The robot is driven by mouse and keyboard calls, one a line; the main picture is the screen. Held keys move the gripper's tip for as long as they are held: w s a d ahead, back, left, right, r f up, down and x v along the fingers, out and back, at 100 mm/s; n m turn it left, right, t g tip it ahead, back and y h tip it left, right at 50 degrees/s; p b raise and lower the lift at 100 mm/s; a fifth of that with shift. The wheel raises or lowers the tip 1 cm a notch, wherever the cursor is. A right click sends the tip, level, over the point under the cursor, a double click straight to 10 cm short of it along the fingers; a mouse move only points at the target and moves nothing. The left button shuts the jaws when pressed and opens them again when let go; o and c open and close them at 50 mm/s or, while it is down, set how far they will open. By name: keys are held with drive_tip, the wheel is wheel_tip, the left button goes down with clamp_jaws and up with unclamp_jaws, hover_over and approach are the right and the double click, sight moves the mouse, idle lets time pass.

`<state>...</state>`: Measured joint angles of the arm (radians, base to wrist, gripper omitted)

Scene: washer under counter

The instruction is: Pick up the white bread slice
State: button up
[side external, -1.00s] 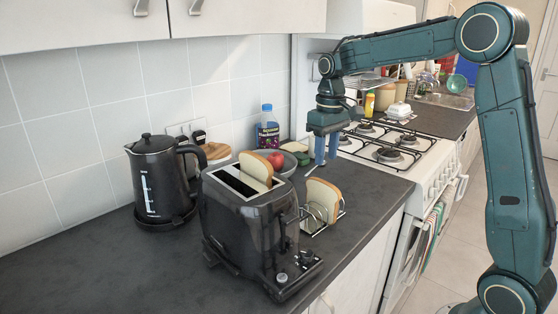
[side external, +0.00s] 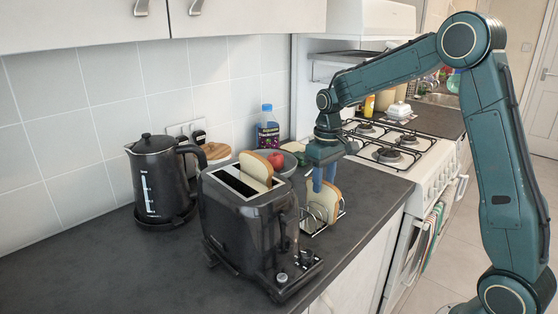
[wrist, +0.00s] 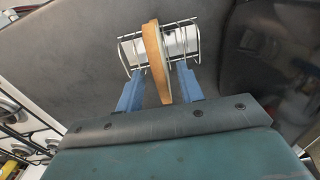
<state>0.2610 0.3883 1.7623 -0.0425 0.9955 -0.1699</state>
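A pale bread slice with a brown crust (side external: 325,207) stands upright in a wire toast rack (side external: 308,228) on the counter. My gripper (side external: 321,188) is over this slice, pointing down. In the wrist view, the slice (wrist: 157,62) appears edge-on between the two blue fingers of my gripper (wrist: 160,70). The fingers are apart, with one on each side and small gaps showing, so the gripper looks open. A second pale slice (side external: 257,167) sticks up from a slot of the dark toaster.
The dark toaster (side external: 243,222) stands just left of the rack. A bowl (side external: 289,164) with a red apple (side external: 276,160), a bottle (side external: 267,130) and a black kettle (side external: 157,178) stand behind. A gas hob (side external: 385,145) is to the right. The front counter is clear.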

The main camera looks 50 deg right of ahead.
sight(322, 200)
drive_tip(key=shift+f, duration=1.05)
drive_tip(key=shift+c, duration=0.3)
clamp_jaws()
